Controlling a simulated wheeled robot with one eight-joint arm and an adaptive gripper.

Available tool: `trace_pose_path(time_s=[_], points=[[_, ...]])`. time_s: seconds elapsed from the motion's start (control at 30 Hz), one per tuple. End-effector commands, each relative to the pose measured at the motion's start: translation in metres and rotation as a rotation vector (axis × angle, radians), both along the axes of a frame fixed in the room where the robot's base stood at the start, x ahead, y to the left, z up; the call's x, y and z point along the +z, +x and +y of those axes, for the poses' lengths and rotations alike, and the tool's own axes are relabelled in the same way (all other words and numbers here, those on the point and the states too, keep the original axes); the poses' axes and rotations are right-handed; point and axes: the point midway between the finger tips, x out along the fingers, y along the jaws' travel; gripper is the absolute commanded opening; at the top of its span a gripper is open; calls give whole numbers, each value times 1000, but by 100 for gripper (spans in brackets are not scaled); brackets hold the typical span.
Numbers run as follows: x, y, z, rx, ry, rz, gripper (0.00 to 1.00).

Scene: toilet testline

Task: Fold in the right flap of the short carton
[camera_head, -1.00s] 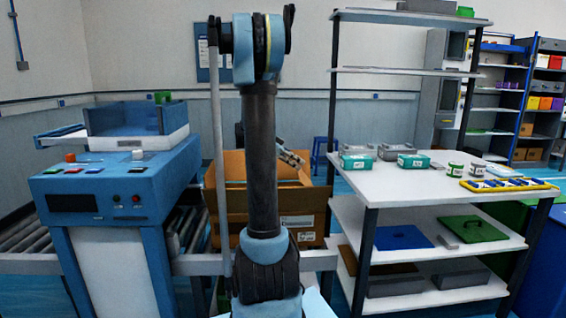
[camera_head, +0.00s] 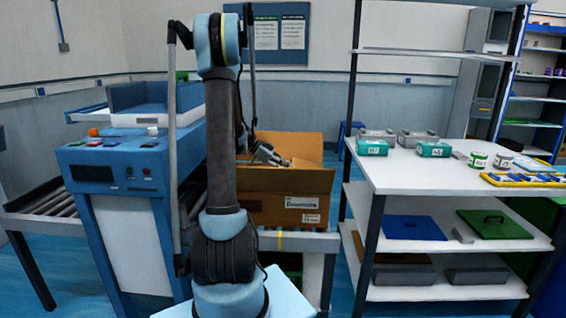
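The short carton (camera_head: 260,206) is a brown cardboard box with white labels on its front. It stands on the conveyor behind my arm, its left part hidden by the arm. A brown flap (camera_head: 302,147) stands up at its back right; I cannot tell exactly which flap is the right one or how far it is folded. My gripper (camera_head: 268,156) is small and grey, over the carton's opening near the left side. It is partly hidden by my arm and the front wall, and I cannot tell whether its fingers are open or touching the cardboard.
A white shelf rack (camera_head: 410,168) with green boxes (camera_head: 434,149), cans and a yellow tray stands close on the right. Bare floor shows between carton and rack.

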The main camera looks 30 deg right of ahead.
Motion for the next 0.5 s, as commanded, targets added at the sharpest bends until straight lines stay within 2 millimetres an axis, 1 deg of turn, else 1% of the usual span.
trace_pose_path(time_s=[0.03, 0.2, 0.33, 0.5], points=[[-6, 0, 1, -1, 0, 0, 0], [-20, 2, 2, -3, 0, 0, 0], [-28, 2, 3, -3, 0, 0, 0], [-32, 2, 3, -4, 0, 0, 0]])
